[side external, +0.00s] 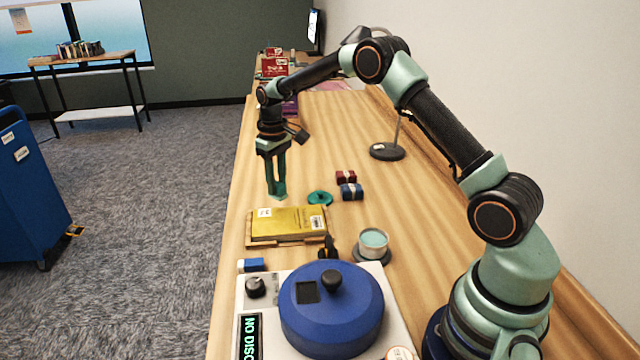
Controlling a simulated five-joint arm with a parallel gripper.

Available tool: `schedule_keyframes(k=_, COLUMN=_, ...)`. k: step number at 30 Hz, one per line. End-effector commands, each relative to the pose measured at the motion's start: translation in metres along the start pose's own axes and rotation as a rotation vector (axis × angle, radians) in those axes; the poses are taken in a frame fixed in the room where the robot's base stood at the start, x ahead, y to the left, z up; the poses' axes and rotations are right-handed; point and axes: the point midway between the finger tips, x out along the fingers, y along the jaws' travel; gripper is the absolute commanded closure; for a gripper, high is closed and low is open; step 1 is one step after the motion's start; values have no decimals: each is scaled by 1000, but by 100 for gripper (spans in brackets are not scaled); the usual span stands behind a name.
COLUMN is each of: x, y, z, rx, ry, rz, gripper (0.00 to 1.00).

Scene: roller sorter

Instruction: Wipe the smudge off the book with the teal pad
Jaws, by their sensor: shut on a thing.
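The yellow book (288,223) lies flat with white labels at its corners. I cannot make out a smudge among the faint marks on its cover. My gripper (277,190) points straight down just beyond the book's far edge. It is shut on a small teal piece, which seems to be the teal pad (279,195), low between the fingertips. The fingers partly hide the pad, and I cannot tell whether it touches the table.
The book rests on a wooden tray (253,241). A teal-topped tin (373,242) and blue-lidded machine (331,310) stand nearer. The table's left edge is close.

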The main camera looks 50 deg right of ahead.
Motion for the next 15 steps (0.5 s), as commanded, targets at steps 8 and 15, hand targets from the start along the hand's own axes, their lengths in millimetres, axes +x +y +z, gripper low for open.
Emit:
schedule_keyframes(k=8, x=-26, y=0, z=0, rx=0, ry=2, rz=0, gripper=100)
schedule_keyframes(k=15, x=-39, y=0, z=0, rx=0, ry=1, rz=0, gripper=100)
